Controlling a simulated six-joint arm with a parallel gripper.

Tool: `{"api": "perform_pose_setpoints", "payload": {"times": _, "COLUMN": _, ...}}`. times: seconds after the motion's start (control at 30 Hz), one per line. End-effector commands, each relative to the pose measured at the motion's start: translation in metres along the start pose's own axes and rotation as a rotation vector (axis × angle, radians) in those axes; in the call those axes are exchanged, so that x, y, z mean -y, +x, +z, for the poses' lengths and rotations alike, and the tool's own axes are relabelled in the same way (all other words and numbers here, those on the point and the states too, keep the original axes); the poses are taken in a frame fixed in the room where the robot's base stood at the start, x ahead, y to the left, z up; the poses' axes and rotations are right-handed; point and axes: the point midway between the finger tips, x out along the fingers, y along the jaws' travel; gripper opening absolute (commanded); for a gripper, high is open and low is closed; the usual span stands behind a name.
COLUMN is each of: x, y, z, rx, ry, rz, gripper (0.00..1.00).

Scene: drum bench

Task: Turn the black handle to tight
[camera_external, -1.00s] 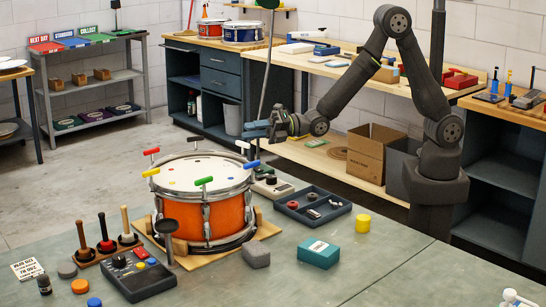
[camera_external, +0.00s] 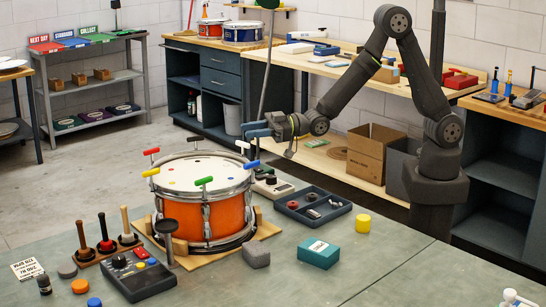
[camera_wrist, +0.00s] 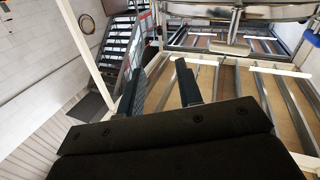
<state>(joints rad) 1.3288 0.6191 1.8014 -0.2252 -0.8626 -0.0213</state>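An orange snare drum (camera_external: 230,214) with a white head stands on a wooden base on the bench. Around its rim stand T-handles: a red handle (camera_external: 151,151), a yellow handle (camera_external: 150,172), a green handle (camera_external: 203,181), a blue handle (camera_external: 251,164) and a white handle (camera_external: 242,145). My gripper (camera_external: 257,129) is behind and above the drum's right rim, pointing left, apart from the handles in the picture. Its fingers also show in the wrist view (camera_wrist: 160,88), spread with nothing visible between them.
A dark round pad on a post (camera_external: 168,198) stands before the drum. A control box (camera_external: 138,275), a grey block (camera_external: 256,254), a teal box (camera_external: 319,253), a dark tray (camera_external: 340,209) and a yellow cylinder (camera_external: 363,223) surround it.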

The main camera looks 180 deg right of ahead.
Motion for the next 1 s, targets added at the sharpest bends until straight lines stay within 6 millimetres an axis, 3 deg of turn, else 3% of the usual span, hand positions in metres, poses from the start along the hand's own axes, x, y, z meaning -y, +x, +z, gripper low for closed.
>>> {"api": "perform_pose_setpoints", "payload": {"times": 0.13, "x": 0.000, "y": 0.000, "z": 0.000, "rx": 0.000, "ry": 0.133, "rz": 0.000, "gripper": 0.33}}
{"api": "perform_pose_setpoints", "payload": {"times": 0.37, "x": 0.000, "y": 0.013, "z": 0.000, "rx": 0.000, "ry": 0.172, "rz": 0.000, "gripper": 0.33}}
{"api": "perform_pose_setpoints", "payload": {"times": 1.0, "x": 0.000, "y": 0.133, "z": 0.000, "rx": -0.001, "ry": 0.169, "rz": 0.000, "gripper": 0.33}}
